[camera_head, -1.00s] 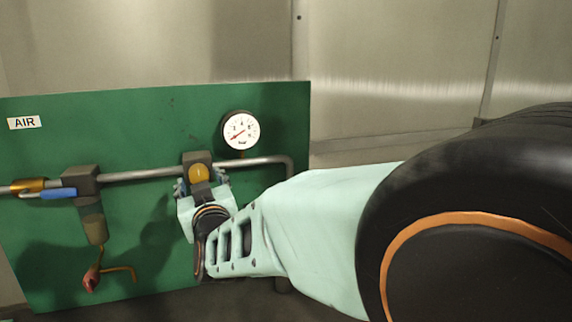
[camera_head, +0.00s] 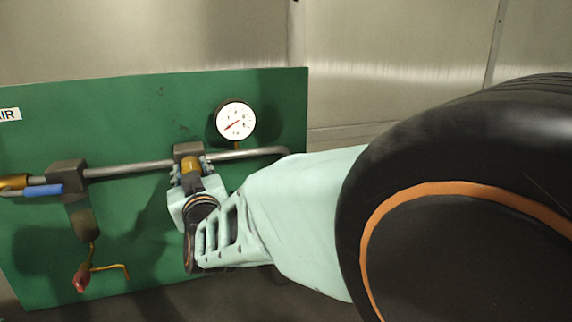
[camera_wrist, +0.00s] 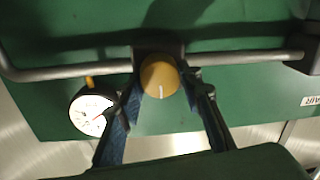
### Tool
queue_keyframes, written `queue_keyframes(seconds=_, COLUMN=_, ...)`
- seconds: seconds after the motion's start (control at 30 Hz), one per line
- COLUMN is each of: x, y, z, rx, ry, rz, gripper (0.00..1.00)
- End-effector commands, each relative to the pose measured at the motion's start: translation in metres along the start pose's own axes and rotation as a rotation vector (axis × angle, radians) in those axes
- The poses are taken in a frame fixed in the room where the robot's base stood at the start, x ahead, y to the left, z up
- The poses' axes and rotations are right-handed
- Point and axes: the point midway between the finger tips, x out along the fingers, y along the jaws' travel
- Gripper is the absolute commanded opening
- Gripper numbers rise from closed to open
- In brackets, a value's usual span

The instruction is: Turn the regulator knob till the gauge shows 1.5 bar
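The regulator knob (camera_head: 190,164) is an amber-yellow round knob on a dark regulator body on the pipe. In the wrist view the knob (camera_wrist: 160,79) faces me, with a pale mark pointing down. My gripper (camera_head: 191,172) is at the knob, one blue-padded finger on each side; its fingers (camera_wrist: 161,90) also straddle it in the wrist view. The fingertips lie very close to the knob's edges; I cannot tell whether they touch. The white round gauge (camera_head: 235,121) has a red needle pointing to the lower left, low on the scale. The gauge (camera_wrist: 91,112) appears tilted in the wrist view.
A grey pipe (camera_head: 128,168) runs across the green panel (camera_head: 130,115). Left of the regulator hang a filter bowl (camera_head: 83,218), a blue-handled valve (camera_head: 42,190) and a red-tipped drain (camera_head: 82,277). Metal walls (camera_head: 400,60) stand behind.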

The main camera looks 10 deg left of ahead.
Motion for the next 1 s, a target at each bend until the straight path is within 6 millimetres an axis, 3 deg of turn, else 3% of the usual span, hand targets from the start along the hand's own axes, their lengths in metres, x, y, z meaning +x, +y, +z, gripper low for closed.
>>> queue_keyframes(seconds=0.17, x=0.0001, y=0.0000, z=-0.0001, rx=0.000, ry=0.000, rz=0.000, gripper=0.09)
queue_keyframes(seconds=0.57, x=0.0001, y=0.0002, z=0.0040, rx=0.085, ry=0.007, rz=0.002, gripper=0.09)
queue_keyframes(seconds=1.0, x=0.0000, y=0.0016, z=0.0059, rx=0.432, ry=0.026, rz=0.005, gripper=0.09)
